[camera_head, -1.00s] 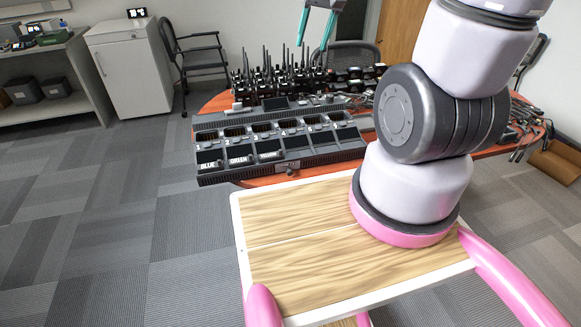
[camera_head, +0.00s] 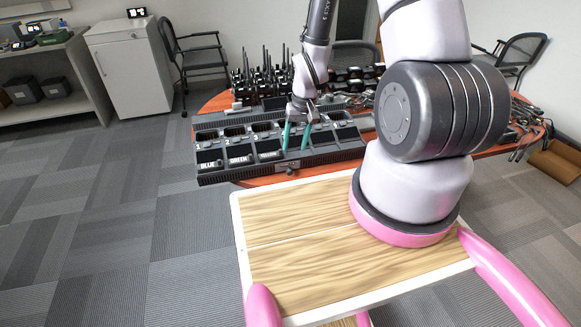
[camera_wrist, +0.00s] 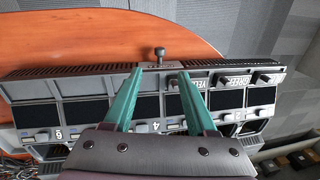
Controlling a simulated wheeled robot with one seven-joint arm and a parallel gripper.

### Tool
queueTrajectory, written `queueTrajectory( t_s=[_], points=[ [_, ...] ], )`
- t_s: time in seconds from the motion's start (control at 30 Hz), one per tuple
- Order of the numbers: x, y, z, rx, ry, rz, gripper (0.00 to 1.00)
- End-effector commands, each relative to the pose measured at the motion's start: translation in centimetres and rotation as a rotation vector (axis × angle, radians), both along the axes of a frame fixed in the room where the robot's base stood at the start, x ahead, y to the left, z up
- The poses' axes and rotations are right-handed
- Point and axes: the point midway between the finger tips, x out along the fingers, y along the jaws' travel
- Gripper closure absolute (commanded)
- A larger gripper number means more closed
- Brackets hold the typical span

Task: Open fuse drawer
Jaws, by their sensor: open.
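The fuse drawer (camera_head: 288,167) is a small panel in the front face of the long dark charger (camera_head: 230,172). It looks closed, flush with the front. Its short knob (camera_wrist: 160,52) sticks out toward the table edge in the wrist view. My gripper (camera_head: 295,147) has teal fingers and is open and empty, pointing down over the charger's front part. In the wrist view, my gripper (camera_wrist: 159,74) has its fingertips on either side of the drawer, with the knob just beyond them and between their lines. I cannot tell whether they touch the charger.
The charger stands on an orange-brown table (camera_head: 258,182). Its bays carry labels such as blue and green. Several radios with upright antennas (camera_head: 270,75) stand behind it. Bare tabletop (camera_wrist: 70,35) lies in front of the charger. Chairs and a white cabinet (camera_head: 128,70) are farther back.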

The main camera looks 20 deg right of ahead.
Motion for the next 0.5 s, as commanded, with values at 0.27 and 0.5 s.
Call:
queueTrajectory(
  t_s=[0.27, 0.5],
  points=[
    [-0.1, 0.8, -4.8, 0.0, 0.005, -0.001, 0.43],
    [0.0, 1.3, -8.3, 0.0, 0.004, 0.0, 0.43]
  ],
)
